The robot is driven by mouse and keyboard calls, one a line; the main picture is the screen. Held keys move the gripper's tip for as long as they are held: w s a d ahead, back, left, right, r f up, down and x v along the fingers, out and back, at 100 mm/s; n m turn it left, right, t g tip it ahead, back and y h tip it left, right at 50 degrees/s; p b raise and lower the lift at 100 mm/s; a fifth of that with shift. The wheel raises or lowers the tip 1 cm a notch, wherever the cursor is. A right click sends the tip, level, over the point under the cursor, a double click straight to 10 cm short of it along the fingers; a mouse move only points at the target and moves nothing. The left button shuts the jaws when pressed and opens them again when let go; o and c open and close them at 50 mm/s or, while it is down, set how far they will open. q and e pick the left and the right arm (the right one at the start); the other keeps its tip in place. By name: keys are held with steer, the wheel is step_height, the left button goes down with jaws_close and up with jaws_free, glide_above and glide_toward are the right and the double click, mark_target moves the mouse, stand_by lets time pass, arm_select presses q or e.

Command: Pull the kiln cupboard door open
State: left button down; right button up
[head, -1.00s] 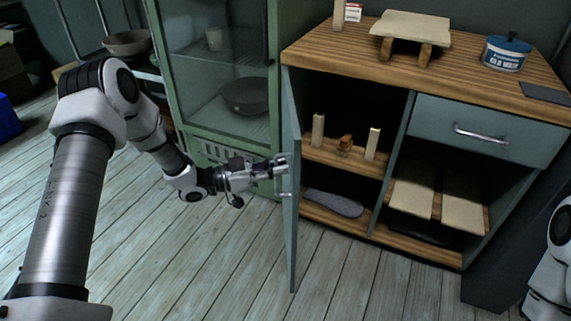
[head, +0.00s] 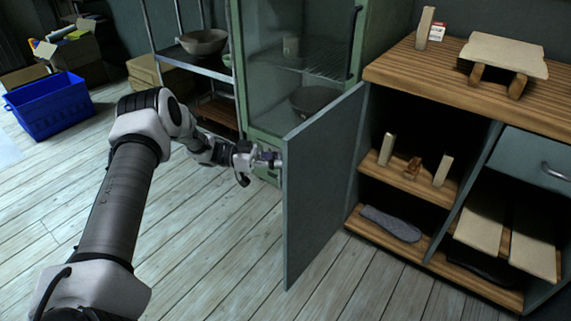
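The kiln cupboard door (head: 322,190) is a flat grey-blue panel, swung wide open to the left from the cupboard's left side. Its inner face shows. My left gripper (head: 270,159) is at the door's free edge, on the outer side. The door hides the fingertips and the handle, so I cannot tell whether the fingers are closed on it. My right gripper is out of view.
The open cupboard shelves (head: 408,182) hold small blocks and a dark flat object (head: 390,223). A green glass-fronted cabinet (head: 262,120) stands close behind my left gripper. Wooden floor (head: 190,260) is clear left of the door. A blue bin (head: 50,108) stands farther left.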

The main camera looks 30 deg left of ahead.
arm_select(q)
steer(key=c, duration=1.2)
jaws_free()
steer(key=shift+s+a, duration=0.1)
steer(key=v, duration=1.2)
